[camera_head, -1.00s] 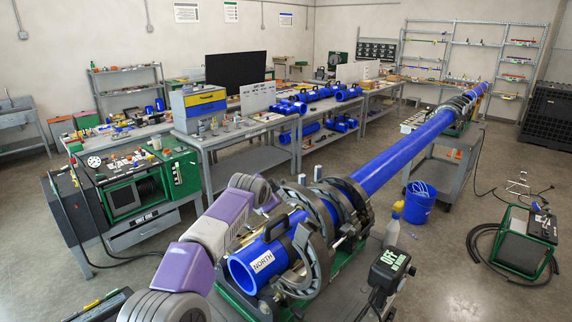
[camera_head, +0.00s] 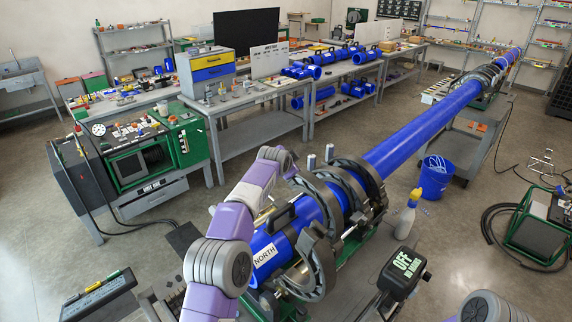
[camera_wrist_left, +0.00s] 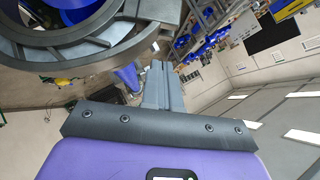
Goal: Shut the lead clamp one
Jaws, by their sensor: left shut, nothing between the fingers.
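A blue pipe marked NORTH (camera_head: 265,256) lies in a machine with several grey ring clamps. The nearest clamp (camera_head: 318,262) has a curved half swung out to the side of the pipe. More clamp rings (camera_head: 333,188) stand behind it. I cannot tell which one is lead clamp one. My left arm reaches over the pipe's left side, its gripper not clearly visible in the head view. In the left wrist view the left gripper (camera_wrist_left: 160,75) is shut and empty, beside a grey curved clamp part (camera_wrist_left: 75,60). I cannot tell whether they touch. My right gripper is out of view.
A black box marked OFF (camera_head: 404,268) stands right of the clamps, near a spray bottle (camera_head: 405,219). A blue bucket (camera_head: 435,178) stands farther back. A green machine (camera_head: 150,155) is at left. Part of my right arm shows at the bottom right.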

